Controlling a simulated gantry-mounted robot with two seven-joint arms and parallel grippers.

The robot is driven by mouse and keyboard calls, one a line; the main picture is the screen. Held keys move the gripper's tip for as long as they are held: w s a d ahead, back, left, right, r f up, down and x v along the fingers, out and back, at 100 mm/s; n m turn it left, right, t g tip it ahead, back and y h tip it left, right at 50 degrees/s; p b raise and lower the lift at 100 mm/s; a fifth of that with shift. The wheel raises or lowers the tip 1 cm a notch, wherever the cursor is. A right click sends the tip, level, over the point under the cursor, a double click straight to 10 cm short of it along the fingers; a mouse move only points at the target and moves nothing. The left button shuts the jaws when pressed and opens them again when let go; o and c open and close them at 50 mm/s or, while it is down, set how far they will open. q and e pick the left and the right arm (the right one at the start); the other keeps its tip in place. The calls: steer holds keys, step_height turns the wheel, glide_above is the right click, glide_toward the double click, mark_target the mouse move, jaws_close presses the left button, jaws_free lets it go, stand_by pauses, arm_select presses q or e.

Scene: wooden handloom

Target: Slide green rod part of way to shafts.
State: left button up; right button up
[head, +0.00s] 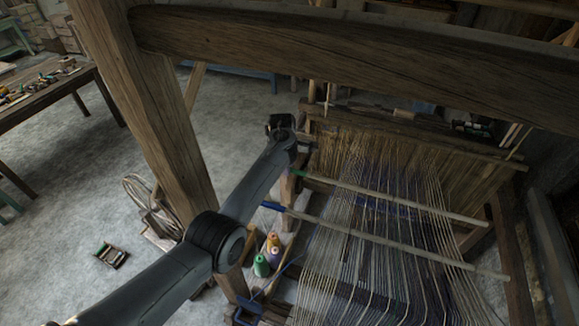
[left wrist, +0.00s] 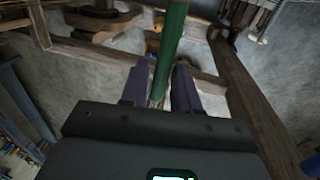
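In the head view the green rod (head: 390,198) is a pale stick with a green end, lying across the warp threads at the far side. My left gripper (head: 292,155) is at its green end, with the fingers mostly hidden by my wrist. In the left wrist view the green part of the rod (left wrist: 170,48) runs between the two purple fingers of my left gripper (left wrist: 160,88), which sit close on both sides of it. The shafts cannot be made out clearly. My right gripper is out of view.
A blue-ended rod (head: 400,244) lies nearer across the warp (head: 370,285). Thread cones (head: 262,266) stand left of the loom. A thick beam (head: 330,50) spans above, and a loom post (head: 160,130) rises beside my left arm. A tool table (head: 50,95) stands far left.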

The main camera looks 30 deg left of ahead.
arm_select(q)
steer(key=shift+o, duration=0.9)
steer(key=shift+d, duration=0.1)
steer(key=shift+r, duration=0.1)
step_height(320, 180, up, 10)
steer(key=s, duration=0.2)
steer(key=shift+d+r+b, duration=0.2)
steer(key=shift+b, duration=0.2)
